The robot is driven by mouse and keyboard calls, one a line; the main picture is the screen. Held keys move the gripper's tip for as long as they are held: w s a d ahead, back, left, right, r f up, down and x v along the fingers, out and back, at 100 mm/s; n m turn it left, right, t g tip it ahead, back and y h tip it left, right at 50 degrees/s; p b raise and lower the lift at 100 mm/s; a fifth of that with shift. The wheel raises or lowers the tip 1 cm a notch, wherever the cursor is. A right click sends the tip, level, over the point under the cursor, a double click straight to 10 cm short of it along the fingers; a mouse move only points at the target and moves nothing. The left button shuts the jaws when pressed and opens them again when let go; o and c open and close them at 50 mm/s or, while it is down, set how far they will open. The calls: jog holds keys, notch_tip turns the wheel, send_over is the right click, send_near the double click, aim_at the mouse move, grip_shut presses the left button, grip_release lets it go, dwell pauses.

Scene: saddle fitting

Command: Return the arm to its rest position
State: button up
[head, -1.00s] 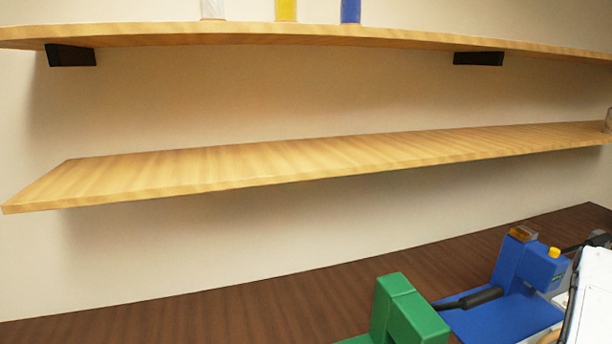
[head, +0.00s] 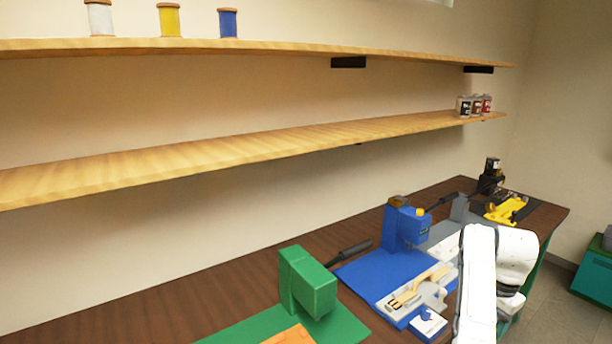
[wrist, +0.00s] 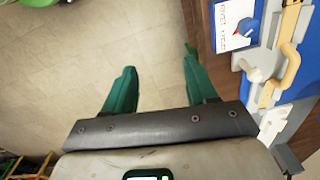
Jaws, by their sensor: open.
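My gripper (wrist: 157,82) shows in the wrist view as two green fingers set wide apart. It is open, with nothing between the fingers and pale floor tiles (wrist: 75,50) below. My white arm (head: 478,285) stands at the lower right of the head view, in front of the bench. The gripper's fingers cannot be made out in the head view.
The dark brown bench (head: 150,300) carries a green machine (head: 308,280) and a blue machine (head: 400,225). A yellow item (head: 507,208) lies at the far end. Thread spools (head: 169,20) and small cans (head: 474,105) stand on the wall shelves. A white printed card (wrist: 236,22) lies near the bench edge.

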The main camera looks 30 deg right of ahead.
jog(key=s+a+f+n+h+b, duration=0.1)
jog(key=s+a+f+n, duration=0.25)
jog(key=a+f, duration=0.35)
jog(key=s+a+f+n+h+b, duration=0.1)
jog(key=s+a+f+n, duration=0.1)
jog(key=a+f+n, duration=0.6)
jog(key=s+a+n+y, duration=0.1)
jog(key=s+a+n, duration=0.2)
jog(key=s+a, duration=0.3)
jog(key=s+a+n+y, duration=0.1)
jog(key=s+a+n, duration=0.2)
jog(key=a, duration=1)
jog(key=s, duration=0.3)
jog(key=shift+a+f+t+b, duration=0.2)
jog(key=shift+f+t+b, duration=0.1)
jog(key=shift+b, duration=0.05)
jog(key=shift+c, duration=0.2)
